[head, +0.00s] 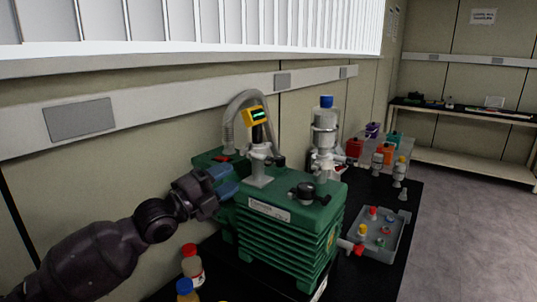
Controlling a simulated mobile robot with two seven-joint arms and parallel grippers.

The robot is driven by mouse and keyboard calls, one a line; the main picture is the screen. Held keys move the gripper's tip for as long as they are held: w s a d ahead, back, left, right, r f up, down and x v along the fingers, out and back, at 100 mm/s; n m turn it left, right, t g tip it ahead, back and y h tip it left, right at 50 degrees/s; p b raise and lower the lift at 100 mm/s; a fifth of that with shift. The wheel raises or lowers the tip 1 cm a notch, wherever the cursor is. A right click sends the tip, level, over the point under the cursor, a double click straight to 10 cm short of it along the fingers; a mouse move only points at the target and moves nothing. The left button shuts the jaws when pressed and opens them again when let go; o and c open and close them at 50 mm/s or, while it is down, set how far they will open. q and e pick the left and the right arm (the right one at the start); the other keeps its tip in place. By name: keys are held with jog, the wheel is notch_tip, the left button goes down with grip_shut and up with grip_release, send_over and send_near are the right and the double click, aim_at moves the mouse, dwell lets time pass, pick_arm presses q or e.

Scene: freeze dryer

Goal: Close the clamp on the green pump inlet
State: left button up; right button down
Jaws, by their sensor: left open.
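The green pump (285,225) stands on the black bench, with ribbed sides and a white label. My left gripper (226,182) has blue fingertips. It is open, just left of the inlet fitting, near the pump's upper left edge. I cannot tell whether it touches anything. My right gripper is not in view.
A grey hose (231,122) arcs behind the inlet. A grey tray (384,246) with small parts lies at right. Red-capped (191,264) and blue-capped (187,290) bottles stand below my left arm.

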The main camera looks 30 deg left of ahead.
aim_at(259, 160)
pick_arm(q)
jog(key=p+x, duration=0.1)
jog(key=x, duration=0.9)
jog(key=shift+d+r, duration=0.1)
jog(key=shift+r, duration=0.05)
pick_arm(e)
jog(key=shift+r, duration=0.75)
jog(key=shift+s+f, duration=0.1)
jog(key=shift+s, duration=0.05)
pick_arm(q)
jog(key=shift+c, duration=0.5)
grip_shut()
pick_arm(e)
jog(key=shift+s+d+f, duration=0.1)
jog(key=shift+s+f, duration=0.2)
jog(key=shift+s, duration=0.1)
